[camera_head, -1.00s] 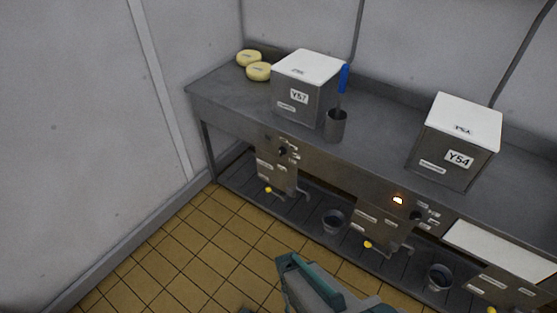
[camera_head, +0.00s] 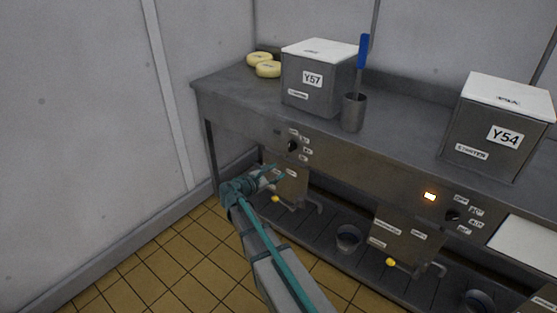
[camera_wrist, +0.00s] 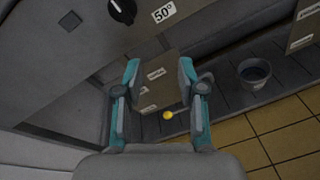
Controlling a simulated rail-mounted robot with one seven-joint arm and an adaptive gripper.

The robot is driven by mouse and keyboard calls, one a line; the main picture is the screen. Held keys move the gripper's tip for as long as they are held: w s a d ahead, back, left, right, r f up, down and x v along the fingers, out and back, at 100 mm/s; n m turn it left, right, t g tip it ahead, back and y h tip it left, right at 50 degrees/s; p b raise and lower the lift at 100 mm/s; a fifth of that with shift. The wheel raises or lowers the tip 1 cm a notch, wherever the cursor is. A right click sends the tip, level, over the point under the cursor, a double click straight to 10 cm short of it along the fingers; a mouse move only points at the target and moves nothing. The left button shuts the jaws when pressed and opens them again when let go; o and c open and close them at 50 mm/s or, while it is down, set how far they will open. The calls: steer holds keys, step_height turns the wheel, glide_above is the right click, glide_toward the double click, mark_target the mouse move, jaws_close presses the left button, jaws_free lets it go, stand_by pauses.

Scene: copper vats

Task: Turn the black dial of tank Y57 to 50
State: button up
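Tank Y57 (camera_head: 312,79) is a steel box with a white lid, set in the counter at the back. Its black dial (camera_head: 292,146) is on the counter's front panel below it, with small labels to its right. In the wrist view the dial (camera_wrist: 122,10) is at the top edge, partly cut off, with a "50°" label (camera_wrist: 163,12) to its right. My gripper (camera_head: 276,174) is below and slightly left of the dial, apart from it. In the wrist view my gripper (camera_wrist: 159,68) is open, with nothing between its fingers.
Tank Y54 (camera_head: 503,137) is to the right, with a lit orange lamp (camera_head: 430,196) and its own dial (camera_head: 452,215). A cup (camera_head: 353,113) with a blue-handled tool and cheese wheels (camera_head: 268,69) stand on the counter. Buckets (camera_head: 348,238) sit on the lower shelf. The tiled floor is clear.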

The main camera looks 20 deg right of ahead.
mark_target(289, 146)
step_height(289, 146, up, 5)
steer(key=w+n+t+h, duration=0.2)
steer(key=n, duration=0.4)
steer(key=x, duration=0.6)
steer(key=f+x, duration=0.1)
steer(key=x, duration=0.3)
steer(key=shift+w+a+b, duration=0.1)
steer(key=shift+w+b, duration=0.25)
steer(key=shift+b, duration=0.05)
jaws_close()
